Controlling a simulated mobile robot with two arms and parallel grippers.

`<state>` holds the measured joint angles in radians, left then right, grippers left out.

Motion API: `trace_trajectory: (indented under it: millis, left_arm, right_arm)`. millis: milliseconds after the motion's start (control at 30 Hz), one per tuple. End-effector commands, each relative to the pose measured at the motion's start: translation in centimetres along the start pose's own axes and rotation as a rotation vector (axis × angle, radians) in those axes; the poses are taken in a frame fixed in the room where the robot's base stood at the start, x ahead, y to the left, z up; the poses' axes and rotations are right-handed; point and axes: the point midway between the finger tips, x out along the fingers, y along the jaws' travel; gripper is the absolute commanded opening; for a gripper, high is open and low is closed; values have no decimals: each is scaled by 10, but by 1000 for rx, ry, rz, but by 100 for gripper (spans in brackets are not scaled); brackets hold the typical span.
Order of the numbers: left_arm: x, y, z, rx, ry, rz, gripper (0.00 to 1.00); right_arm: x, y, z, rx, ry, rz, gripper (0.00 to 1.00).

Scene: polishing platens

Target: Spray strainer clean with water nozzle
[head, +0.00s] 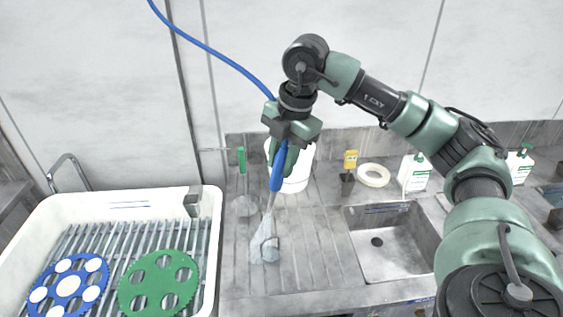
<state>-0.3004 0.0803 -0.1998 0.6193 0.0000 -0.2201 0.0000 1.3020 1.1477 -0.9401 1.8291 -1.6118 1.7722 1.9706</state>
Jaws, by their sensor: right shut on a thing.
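My right gripper (287,148) points down over the drainboard and is shut on the blue water nozzle (278,172). The nozzle is tilted slightly, with its tip down. A pale spray of water (262,238) fans from the tip onto the ribbed drainboard. A small grey object, likely the strainer (274,243), lies in the foot of the spray, and the water partly hides its shape. The nozzle is above it, not touching. My left gripper is not in view.
A white tub (212,250) at left holds a blue disc (67,286) and a green disc (160,284) on a rack. A steel sink (400,250) is at right. Behind stand a white bucket (297,177), a green-handled tool (242,160), a tape roll (374,175) and bottles (414,174).

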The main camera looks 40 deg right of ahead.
Motion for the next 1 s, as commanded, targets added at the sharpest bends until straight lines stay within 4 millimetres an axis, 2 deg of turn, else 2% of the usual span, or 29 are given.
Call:
trace_trajectory:
  millis: [267, 600, 1000]
  left_arm:
    - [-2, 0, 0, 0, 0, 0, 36]
    - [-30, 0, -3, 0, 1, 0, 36]
    - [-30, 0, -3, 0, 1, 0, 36]
  right_arm:
    - [-3, 1, 0, 0, 0, 2, 0]
    - [-39, 8, -2, 0, 0, 2, 0]
    - [-39, 8, 0, 1, 0, 1, 0]
